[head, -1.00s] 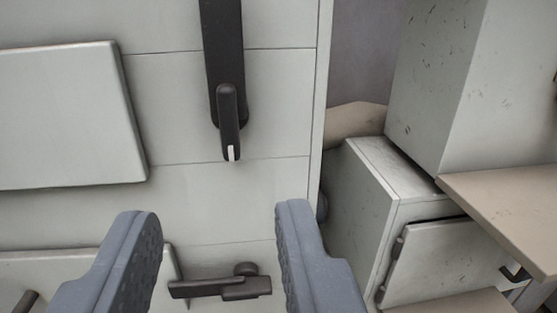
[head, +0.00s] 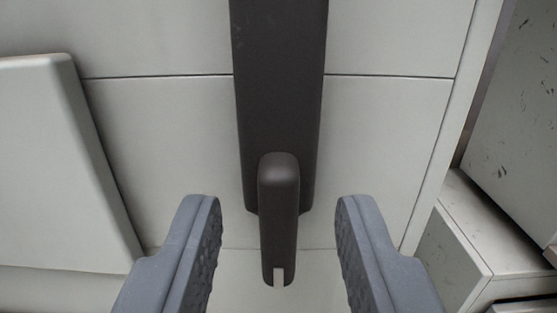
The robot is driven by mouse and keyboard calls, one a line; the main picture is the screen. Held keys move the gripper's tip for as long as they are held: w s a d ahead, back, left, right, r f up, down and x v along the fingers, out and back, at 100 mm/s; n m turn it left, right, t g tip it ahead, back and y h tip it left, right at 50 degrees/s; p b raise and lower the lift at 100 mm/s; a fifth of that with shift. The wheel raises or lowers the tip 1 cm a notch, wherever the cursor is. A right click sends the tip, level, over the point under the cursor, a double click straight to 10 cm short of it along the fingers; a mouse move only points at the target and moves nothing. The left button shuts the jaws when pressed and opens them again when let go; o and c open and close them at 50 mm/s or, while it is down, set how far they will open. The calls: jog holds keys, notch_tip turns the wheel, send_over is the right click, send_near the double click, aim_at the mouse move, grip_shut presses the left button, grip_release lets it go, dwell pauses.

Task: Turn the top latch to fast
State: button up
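A dark latch lever (head: 279,215) with a pale mark at its lower tip hangs straight down on the light panel. It sits over the lower end of a wide dark upright bar (head: 280,90), whose top runs out of the picture. I cannot tell from this view whether it is the top latch. My gripper (head: 278,215) is open, one finger to the left of the lever and one to the right, with clear gaps on both sides. Neither finger touches the lever.
A raised pale plate (head: 60,160) stands out from the panel (head: 400,130) on the left. At the right, past the panel's edge, are a scuffed grey box (head: 515,120) and a lower cabinet (head: 455,250). The panel around the lever is clear.

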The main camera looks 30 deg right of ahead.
jog(key=shift+x, duration=0.95)
grip_shut()
